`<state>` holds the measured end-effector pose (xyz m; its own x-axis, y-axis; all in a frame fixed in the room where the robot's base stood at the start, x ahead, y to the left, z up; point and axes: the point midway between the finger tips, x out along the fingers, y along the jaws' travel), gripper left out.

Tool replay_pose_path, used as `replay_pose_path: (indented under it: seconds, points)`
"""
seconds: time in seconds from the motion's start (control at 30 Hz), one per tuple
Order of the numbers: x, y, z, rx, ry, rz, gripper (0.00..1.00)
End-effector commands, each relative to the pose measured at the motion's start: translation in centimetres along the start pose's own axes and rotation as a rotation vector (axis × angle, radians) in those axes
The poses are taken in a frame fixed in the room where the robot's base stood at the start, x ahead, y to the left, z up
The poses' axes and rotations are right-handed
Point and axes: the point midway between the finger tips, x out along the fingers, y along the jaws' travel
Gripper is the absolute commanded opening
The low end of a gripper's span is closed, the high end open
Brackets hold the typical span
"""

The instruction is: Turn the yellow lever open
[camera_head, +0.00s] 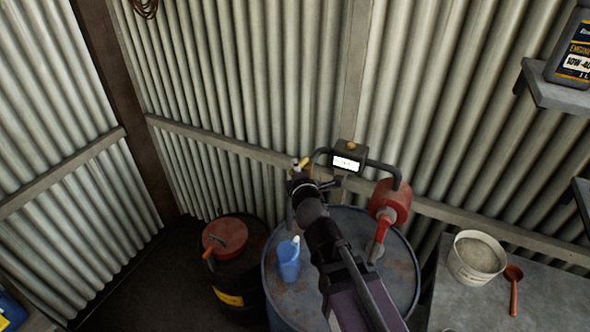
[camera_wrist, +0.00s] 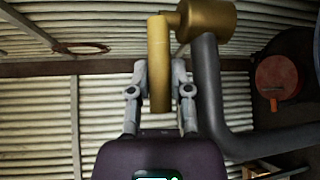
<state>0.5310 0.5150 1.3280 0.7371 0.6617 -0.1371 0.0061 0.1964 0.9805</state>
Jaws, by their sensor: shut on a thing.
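The yellow lever (camera_wrist: 158,65) is a flat bar on a brass valve body (camera_wrist: 205,18), which joins a dark grey pipe (camera_wrist: 212,100). In the wrist view the lever runs upright in the picture between the two fingertips of my gripper (camera_wrist: 159,85), which is shut on it. In the head view the lever (camera_head: 303,163) shows as a small yellow piece at the tip of my gripper (camera_head: 297,177), above the blue drum. My arm hides part of the pipe and the drum top there.
A display box (camera_head: 346,158) sits on the pipe by my arm.

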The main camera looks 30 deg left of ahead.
Motion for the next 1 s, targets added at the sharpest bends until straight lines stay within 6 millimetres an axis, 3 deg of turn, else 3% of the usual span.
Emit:
replay_pose_path:
  seconds: [0.6, 0.63, 0.73, 0.9, 0.93, 1.0]
  points:
    - [0.0, 0.3, -1.4, -0.006, 0.026, 0.006, 0.0]
    - [0.0, 0.3, -1.4, -0.006, 0.027, 0.006, 0.31]
    - [-0.1, 0.3, -1.5, -0.005, 0.028, 0.005, 0.61]
    - [-0.1, 0.2, -1.6, -0.004, 0.028, 0.003, 0.61]
    - [-0.1, 0.2, -1.6, -0.004, 0.029, 0.003, 0.44]
    - [-0.1, 0.2, -1.6, -0.004, 0.029, 0.003, 0.23]
